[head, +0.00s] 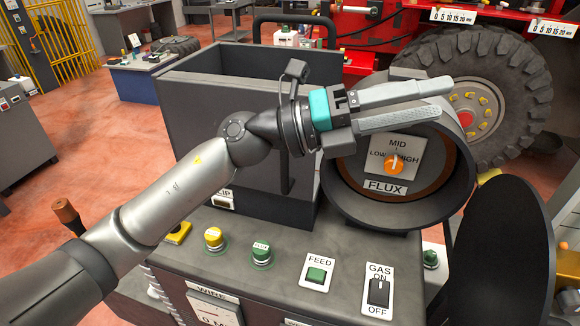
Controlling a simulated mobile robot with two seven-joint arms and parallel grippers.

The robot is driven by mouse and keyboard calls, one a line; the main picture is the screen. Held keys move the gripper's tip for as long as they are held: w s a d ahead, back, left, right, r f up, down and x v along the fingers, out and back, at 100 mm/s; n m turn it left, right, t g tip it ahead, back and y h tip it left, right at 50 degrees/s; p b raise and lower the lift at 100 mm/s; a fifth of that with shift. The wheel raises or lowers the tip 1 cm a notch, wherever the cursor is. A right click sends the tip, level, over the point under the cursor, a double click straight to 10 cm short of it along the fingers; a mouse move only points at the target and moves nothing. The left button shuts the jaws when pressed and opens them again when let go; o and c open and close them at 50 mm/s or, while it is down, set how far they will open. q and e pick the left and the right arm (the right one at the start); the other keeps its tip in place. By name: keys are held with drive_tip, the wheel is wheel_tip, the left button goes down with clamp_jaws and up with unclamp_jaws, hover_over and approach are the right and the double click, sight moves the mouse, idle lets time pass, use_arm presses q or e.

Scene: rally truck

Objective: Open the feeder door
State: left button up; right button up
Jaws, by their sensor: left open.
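The feeder is a round dark drum housing (335,190) on top of the grey machine, and its front is uncovered. Inside it show a brown ring and a white FLUX panel with an orange knob (394,163). A dark round disc, which looks like the feeder door (502,255), stands swung out at the housing's right, facing away at an angle. My left gripper (448,98) is open, with its two grey fingers pointing right across the upper part of the housing. Nothing shows between the fingers. The arm hides part of the bin and the housing's upper left. My right gripper is not in view.
A grey open bin (190,130) with a dark handle stands left of the housing. The machine top (225,248) carries yellow and green knobs, a FEED button (316,275) and a GAS switch (379,291). A large truck tyre (500,70) is behind at right.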

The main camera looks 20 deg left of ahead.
use_arm(q)
wheel_tip(320, 180, down, 4)
drive_tip(key=m+g+y, duration=0.3)
drive_tip(key=m+y, duration=0.1)
drive_tip(key=t+y, duration=0.2)
drive_tip(key=y, duration=1.2)
approach(288, 166)
drive_tip(key=x, duration=0.4)
drive_tip(key=p+x, duration=0.1)
drive_tip(key=x, duration=0.3)
drive_tip(key=w+x, duration=0.1)
drive_tip(key=x, duration=0.3)
drive_tip(key=shift+s+a+r, duration=0.1)
drive_tip(key=shift+a+r, duration=0.05)
drive_tip(key=shift+a, duration=0.1)
clamp_jaws()
